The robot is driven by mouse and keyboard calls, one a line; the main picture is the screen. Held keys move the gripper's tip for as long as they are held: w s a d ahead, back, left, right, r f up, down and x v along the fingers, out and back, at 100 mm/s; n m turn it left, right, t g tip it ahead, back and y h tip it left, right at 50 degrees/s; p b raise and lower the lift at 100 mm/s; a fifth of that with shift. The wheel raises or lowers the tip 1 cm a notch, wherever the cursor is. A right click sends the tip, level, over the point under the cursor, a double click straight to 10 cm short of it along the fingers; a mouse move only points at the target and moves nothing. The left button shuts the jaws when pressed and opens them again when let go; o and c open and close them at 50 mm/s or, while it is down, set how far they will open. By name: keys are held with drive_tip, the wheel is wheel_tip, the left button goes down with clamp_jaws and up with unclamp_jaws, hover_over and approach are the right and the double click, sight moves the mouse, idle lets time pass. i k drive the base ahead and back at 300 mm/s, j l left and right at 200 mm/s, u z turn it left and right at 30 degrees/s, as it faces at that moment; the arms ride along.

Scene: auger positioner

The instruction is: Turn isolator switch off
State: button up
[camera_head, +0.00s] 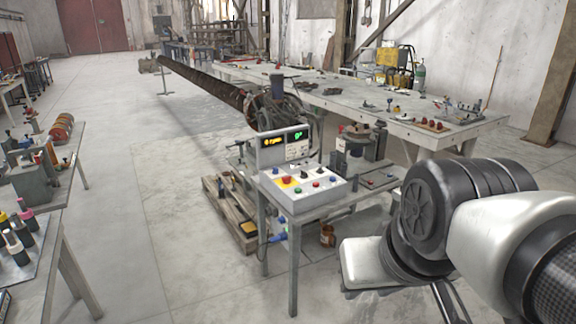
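A grey control box (303,187) stands on a small metal table in the middle of the view. Its sloped top has a red knob on a yellow patch (286,181) and several small coloured buttons. An upright display panel (284,145) behind it shows yellow and green digits. I cannot tell which control is the isolator switch, or its position. My arm (465,215) reaches in from the right, with its light end part (372,263) to the right of the small table and apart from the control box. I cannot make out gripper fingers.
The small metal table (270,222) has thin legs, with a wooden pallet (231,212) behind its left side. A long auger (205,82) runs to the back. Workbenches with tools stand at left (60,240) and back right (400,128). The floor at left centre is clear.

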sight(286, 180)
drive_tip(key=i+u, duration=0.1)
drive_tip(key=i, duration=0.4)
drive_tip(key=i+u, duration=0.1)
drive_tip(key=i, duration=0.4)
drive_tip(key=i+l+u, duration=0.15)
drive_tip(key=i, duration=0.3)
drive_tip(key=i+l+u, duration=0.1)
drive_tip(key=i, duration=0.4)
drive_tip(key=i+l+u, duration=0.1)
drive_tip(key=i+l, duration=0.15)
drive_tip(key=i, duration=0.25)
